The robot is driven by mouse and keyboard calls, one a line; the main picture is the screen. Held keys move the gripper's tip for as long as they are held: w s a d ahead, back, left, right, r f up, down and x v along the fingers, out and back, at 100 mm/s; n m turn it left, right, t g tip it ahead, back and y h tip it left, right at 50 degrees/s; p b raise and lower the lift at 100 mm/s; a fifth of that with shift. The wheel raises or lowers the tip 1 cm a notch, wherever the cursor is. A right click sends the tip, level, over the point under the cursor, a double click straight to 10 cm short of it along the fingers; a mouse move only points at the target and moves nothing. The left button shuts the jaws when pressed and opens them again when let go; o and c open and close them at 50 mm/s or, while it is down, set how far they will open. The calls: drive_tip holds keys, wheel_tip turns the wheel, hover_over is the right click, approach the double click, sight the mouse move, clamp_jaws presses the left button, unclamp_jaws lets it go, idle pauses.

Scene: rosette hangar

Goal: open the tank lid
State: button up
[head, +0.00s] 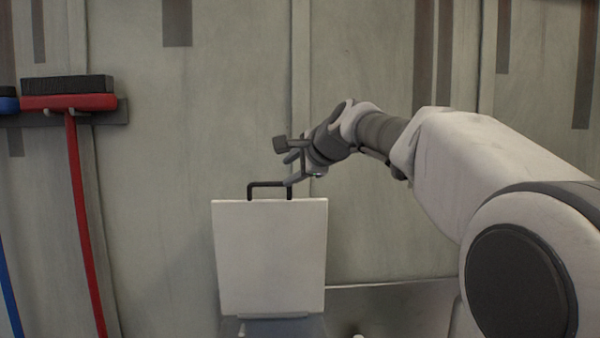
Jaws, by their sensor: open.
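The white tank lid (270,258) stands nearly upright in the head view, its flat face toward me. A dark bracket-shaped handle (267,184) sticks up from its top edge. The grey tank (285,328) shows only a little below the lid, at the bottom of the picture. My gripper (287,164) is open, just above and to the right of the handle. Its lower finger appears close to the handle's right corner; I cannot tell whether they touch. Nothing shows between the fingers.
A grey panelled wall (190,150) stands behind. At the left, a red broom (70,101) hangs from a rack (122,110), beside a partly seen blue one (9,104). The space left of the lid looks clear.

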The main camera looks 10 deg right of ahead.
drive_tip(key=shift+b+v, duration=0.35)
drive_tip(key=shift+v, duration=1.75)
drive_tip(key=s+d+f+n+g+h+b, duration=0.1)
drive_tip(key=s+f+n, duration=0.6)
drive_tip(key=s+f, duration=0.8)
drive_tip(key=s+d+f+n+g+h+b, duration=0.1)
drive_tip(key=s+d+f+n+g+h, duration=0.3)
drive_tip(key=s+f+n, duration=0.4)
drive_tip(key=s+d+f+g, duration=0.1)
drive_tip(key=s+f, duration=0.6)
drive_tip(key=s, duration=0.4)
drive_tip(key=shift+s+d+f+n, duration=0.25)
drive_tip(key=shift+s+d+n, duration=0.05)
drive_tip(key=shift+s+d, duration=0.1)
drive_tip(key=shift+d, duration=0.1)
